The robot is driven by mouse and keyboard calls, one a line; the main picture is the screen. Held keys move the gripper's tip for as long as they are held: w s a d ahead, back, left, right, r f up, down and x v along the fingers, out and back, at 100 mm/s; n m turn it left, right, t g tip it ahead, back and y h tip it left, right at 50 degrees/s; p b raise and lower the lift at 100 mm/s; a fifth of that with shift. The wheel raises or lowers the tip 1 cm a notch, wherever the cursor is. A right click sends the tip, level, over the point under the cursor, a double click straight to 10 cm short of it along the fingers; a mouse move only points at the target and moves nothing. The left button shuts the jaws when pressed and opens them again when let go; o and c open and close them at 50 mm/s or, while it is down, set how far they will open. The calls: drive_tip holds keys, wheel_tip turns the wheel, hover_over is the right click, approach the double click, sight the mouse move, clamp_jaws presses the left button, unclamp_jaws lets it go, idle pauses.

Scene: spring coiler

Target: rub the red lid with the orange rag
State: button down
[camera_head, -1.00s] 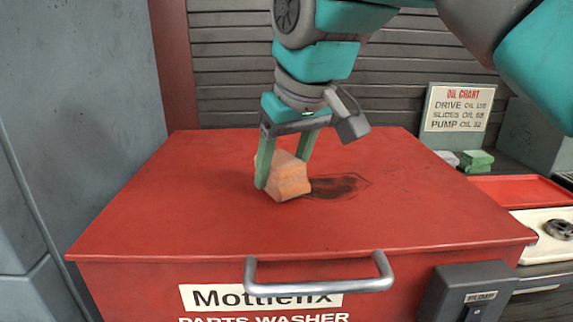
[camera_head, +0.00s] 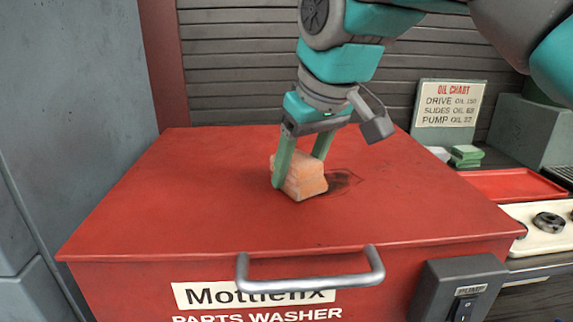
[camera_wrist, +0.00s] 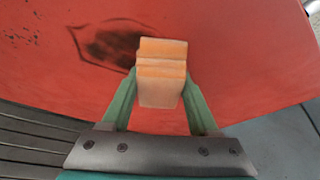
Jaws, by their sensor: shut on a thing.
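The red lid (camera_head: 190,215) of the parts washer is shut and lies flat, with a silver bar handle at its front edge. The orange rag (camera_head: 305,178) is a folded block between the green fingers of my gripper (camera_head: 300,170). My gripper is shut on the rag and points down, with the rag at the lid's surface. A dark smudge (camera_head: 343,181) shows on the lid just right of the rag, partly hidden by it. In the wrist view, the rag (camera_wrist: 161,75) overlaps one side of the smudge (camera_wrist: 108,46).
A grey cabinet (camera_head: 70,110) stands at the left. At the right are an oil chart sign (camera_head: 449,103), green folded cloths (camera_head: 467,154), a red tray (camera_head: 515,184) and a pump switch box (camera_head: 462,290). The lid around the rag is otherwise clear.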

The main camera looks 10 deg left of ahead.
sight(323, 187)
drive_tip(key=shift+w+d+f, duration=0.15)
drive_tip(key=shift+w+d, duration=0.05)
drive_tip(key=shift+d, duration=0.75)
drive_tip(key=shift+w+d+f, duration=0.1)
drive_tip(key=shift+w+d, duration=0.1)
drive_tip(key=shift+d, duration=0.75)
